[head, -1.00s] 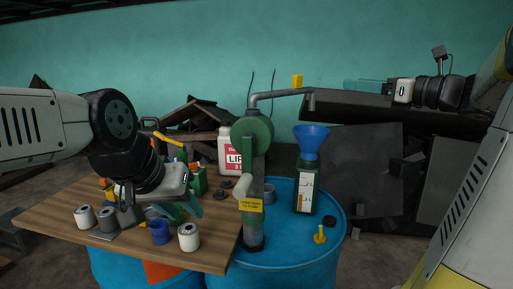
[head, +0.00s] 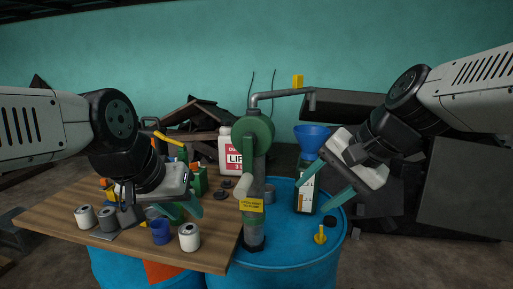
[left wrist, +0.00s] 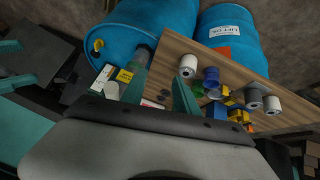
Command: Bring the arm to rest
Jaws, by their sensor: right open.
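My right gripper (head: 310,197) is open and empty in the head view, at the right of the drum top. Its teal fingers point down and left; the upper one crosses in front of the green bottle (head: 304,200), but I cannot tell whether they touch. A blue funnel (head: 311,135) sits on that bottle, partly behind the gripper. My left gripper (head: 184,209) is over the wooden board at left, its fingers apart with nothing seen between them. Its fingers also show in the left wrist view (left wrist: 160,95).
A green hand pump (head: 252,135) stands on the blue drum (head: 285,258). A yellow fitting (head: 320,236) lies on the drum. The wooden board (head: 75,205) holds cans, a blue cup (head: 160,233) and a white jug (head: 231,152). Dark panels stand behind at right.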

